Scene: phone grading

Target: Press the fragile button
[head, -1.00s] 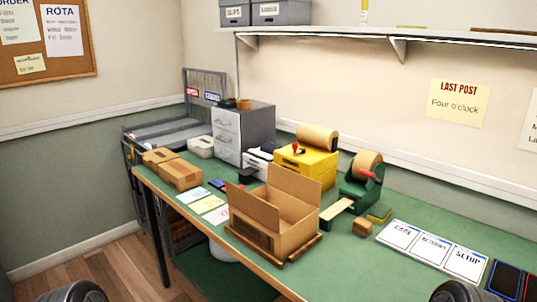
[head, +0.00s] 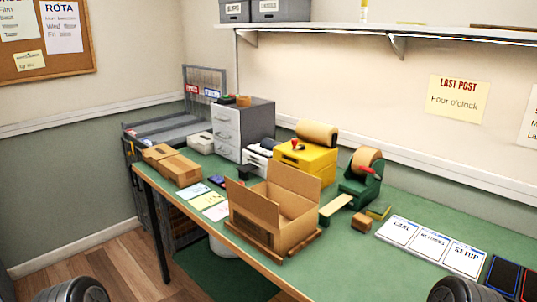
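I cannot make out a button labelled fragile; any such lettering is too small to read. A yellow box (head: 290,160) stands at the back middle of the green table, with a small red-topped piece (head: 296,145) on its top. I cannot tell whether that piece is a button. Small red and green items (head: 228,99) sit on top of the grey drawer unit (head: 230,135), too small to identify. Neither of my grippers is in view; only dark rounded parts of my own arms show at the bottom edge.
An open cardboard box (head: 268,226) stands at the table's front edge. A green tape dispenser (head: 358,192) is right of the yellow box. White cards (head: 432,246) and dark phones (head: 508,278) lie at the right. Brown parcels (head: 172,165) lie at the left. A shelf (head: 400,34) hangs above.

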